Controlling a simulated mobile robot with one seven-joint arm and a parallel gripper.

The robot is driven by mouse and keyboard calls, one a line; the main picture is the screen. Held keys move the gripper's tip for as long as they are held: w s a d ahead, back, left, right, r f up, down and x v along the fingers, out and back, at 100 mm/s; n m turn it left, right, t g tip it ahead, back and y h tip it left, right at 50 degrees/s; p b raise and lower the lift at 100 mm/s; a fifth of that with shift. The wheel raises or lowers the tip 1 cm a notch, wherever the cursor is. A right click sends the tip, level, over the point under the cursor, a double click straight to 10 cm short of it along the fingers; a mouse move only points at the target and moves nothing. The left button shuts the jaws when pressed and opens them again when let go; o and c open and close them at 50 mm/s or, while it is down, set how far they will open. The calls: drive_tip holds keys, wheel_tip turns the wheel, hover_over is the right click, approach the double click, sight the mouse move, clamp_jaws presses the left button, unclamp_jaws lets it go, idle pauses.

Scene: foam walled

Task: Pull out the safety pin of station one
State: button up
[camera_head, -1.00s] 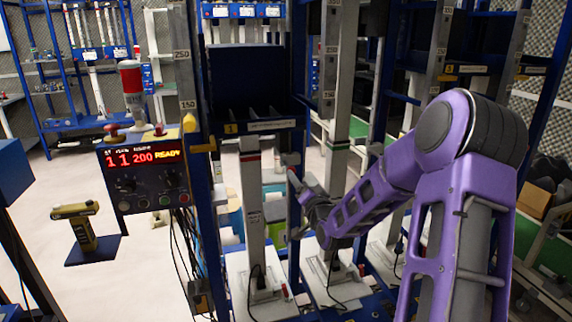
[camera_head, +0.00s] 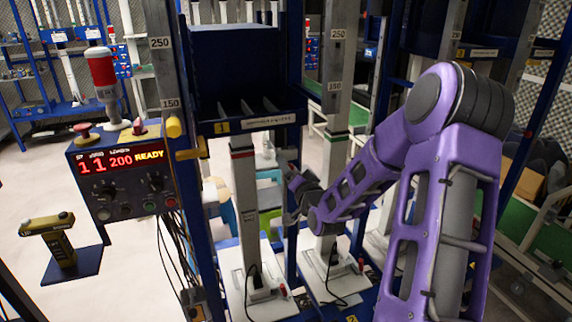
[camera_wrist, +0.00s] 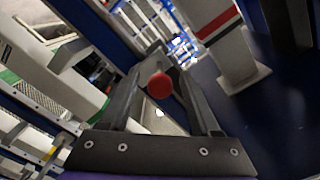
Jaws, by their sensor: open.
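A round red knob (camera_wrist: 160,85) shows in the wrist view between the two fingers of my gripper (camera_wrist: 168,64). It looks like the pin's head, but its shaft is hidden and I cannot tell whether a finger touches it. In the head view my gripper (camera_head: 289,196) is small, just right of the white post (camera_head: 246,198) with a red band under the bin labelled 1. The fingers are apart. The red knob cannot be made out in the head view. The red-banded post (camera_wrist: 213,22) shows at the upper right of the wrist view.
A control box (camera_head: 125,180) reading "11 200 READY" stands at left, with a red beacon (camera_head: 103,72) behind it. Blue uprights and a second post (camera_head: 331,160) stand close around my gripper. Cables hang below the box. Open floor lies at far left.

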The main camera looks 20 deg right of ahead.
clamp_jaws()
idle(0.3)
idle(1.2)
